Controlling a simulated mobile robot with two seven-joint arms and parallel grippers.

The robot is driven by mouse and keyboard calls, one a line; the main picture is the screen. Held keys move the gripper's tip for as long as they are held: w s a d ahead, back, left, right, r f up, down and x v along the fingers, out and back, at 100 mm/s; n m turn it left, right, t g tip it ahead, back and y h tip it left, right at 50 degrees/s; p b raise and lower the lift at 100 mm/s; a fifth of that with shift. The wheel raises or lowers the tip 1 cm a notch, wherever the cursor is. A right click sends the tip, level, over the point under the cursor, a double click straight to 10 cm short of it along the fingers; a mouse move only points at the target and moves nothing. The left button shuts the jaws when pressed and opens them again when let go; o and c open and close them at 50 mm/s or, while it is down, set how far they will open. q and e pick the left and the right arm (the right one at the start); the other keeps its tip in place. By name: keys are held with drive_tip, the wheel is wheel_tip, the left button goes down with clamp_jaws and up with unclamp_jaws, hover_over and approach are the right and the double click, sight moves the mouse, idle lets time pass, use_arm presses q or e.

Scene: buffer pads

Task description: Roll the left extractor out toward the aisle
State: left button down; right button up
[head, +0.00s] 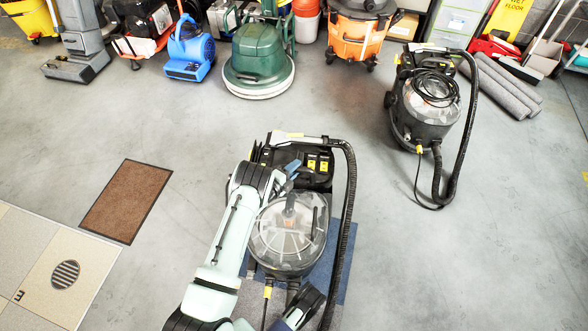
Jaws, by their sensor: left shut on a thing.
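The left extractor (288,235) is a black machine with a clear domed tank, a black hose along its right side and a yellow-marked control panel at its far end. It stands upright, partly over a blue mat (340,262). My left arm reaches along its left side, and my left gripper (291,168) is shut on the extractor near its panel and handle. The fingertips are hard to make out. A dark and pale part of my own body (305,307) shows at the tank's near end; I cannot tell its jaws.
A second extractor (430,105) with a coiled cord and looping hose stands back right. A brown mat (127,200) lies left. A green floor machine (262,58), blue blower (190,50) and orange vacuum (357,35) line the back. Grey floor between is clear.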

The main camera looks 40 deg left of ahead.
use_arm(q)
drive_tip(key=shift+s+d, duration=0.1)
drive_tip(key=shift+s, duration=0.2)
use_arm(e)
drive_tip(key=shift+s+d, duration=0.15)
drive_tip(key=shift+s, duration=0.15)
use_arm(q)
drive_tip(key=c, duration=0.9)
unclamp_jaws()
drive_tip(key=s, duration=0.1)
drive_tip(key=s+p, duration=0.1)
drive_tip(key=s, duration=0.1)
drive_tip(key=s+r+p, duration=0.1)
drive_tip(key=s, duration=0.1)
drive_tip(key=shift+d, duration=0.25)
drive_tip(key=s, duration=0.2)
drive_tip(key=s+r+p, duration=0.1)
drive_tip(key=s, duration=0.5)
drive_tip(key=shift+s+d+r+p, duration=0.1)
drive_tip(key=shift+d+r+p, duration=0.05)
drive_tip(key=shift+d+p, duration=0.25)
use_arm(e)
drive_tip(key=r, duration=0.1)
drive_tip(key=a+r, duration=0.1)
drive_tip(key=r, duration=0.1)
drive_tip(key=a+r, duration=0.1)
drive_tip(key=r, duration=0.1)
drive_tip(key=shift+a+r, duration=0.1)
drive_tip(key=shift+r, duration=0.05)
